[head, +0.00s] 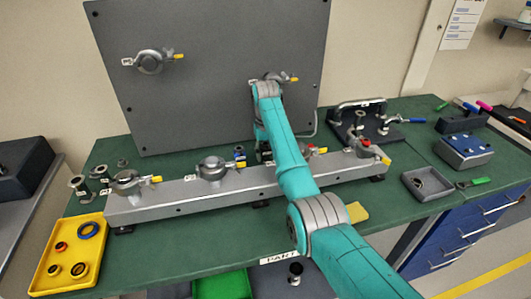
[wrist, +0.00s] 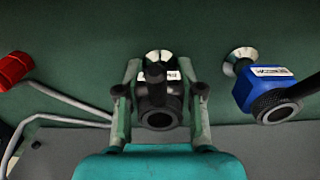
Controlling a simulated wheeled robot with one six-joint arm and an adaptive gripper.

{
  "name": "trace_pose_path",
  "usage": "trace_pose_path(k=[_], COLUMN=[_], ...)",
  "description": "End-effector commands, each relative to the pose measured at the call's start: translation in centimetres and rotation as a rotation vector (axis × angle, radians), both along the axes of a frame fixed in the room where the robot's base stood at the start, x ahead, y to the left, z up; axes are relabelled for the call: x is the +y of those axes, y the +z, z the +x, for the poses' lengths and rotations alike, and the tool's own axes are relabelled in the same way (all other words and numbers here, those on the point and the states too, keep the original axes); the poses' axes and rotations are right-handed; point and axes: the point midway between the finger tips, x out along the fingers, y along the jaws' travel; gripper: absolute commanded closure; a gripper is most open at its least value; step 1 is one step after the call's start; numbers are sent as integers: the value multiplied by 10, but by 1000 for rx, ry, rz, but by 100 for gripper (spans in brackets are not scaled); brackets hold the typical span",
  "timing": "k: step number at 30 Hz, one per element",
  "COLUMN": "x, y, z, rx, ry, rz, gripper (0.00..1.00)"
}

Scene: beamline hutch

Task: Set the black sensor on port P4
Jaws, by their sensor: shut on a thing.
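My gripper (wrist: 160,108) is shut on the black sensor (wrist: 158,117), with one finger on each side of it. A shiny metal flange and a white label show at the sensor's far end in the wrist view. Green surface lies beyond it; I cannot tell whether it touches. In the head view my arm hides the sensor and most of my gripper, behind the grey rail (head: 180,197). Clamped ports sit on the rail (head: 212,167) and on the upright grey panel (head: 148,62). Their labels are too small to read, so I cannot tell which is P4.
A blue sensor (wrist: 266,92) stands close to the right of my gripper in the wrist view, and a red part (wrist: 14,69) lies left. A yellow tray (head: 62,279) with rings is at front left. A grey tray (head: 421,194) sits at right.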

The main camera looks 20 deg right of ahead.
Motion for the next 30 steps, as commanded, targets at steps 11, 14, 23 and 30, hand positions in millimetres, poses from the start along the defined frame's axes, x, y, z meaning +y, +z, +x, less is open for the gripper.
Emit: trace_pose_path(k=[11,14,23,30], x=[0,0,0,5], y=[0,0,2,40], z=[0,0,1,-1], rx=[0,0,-2,-3], ry=[0,0,0,1], rz=[0,0,0,0], gripper=[38,38,38,38])
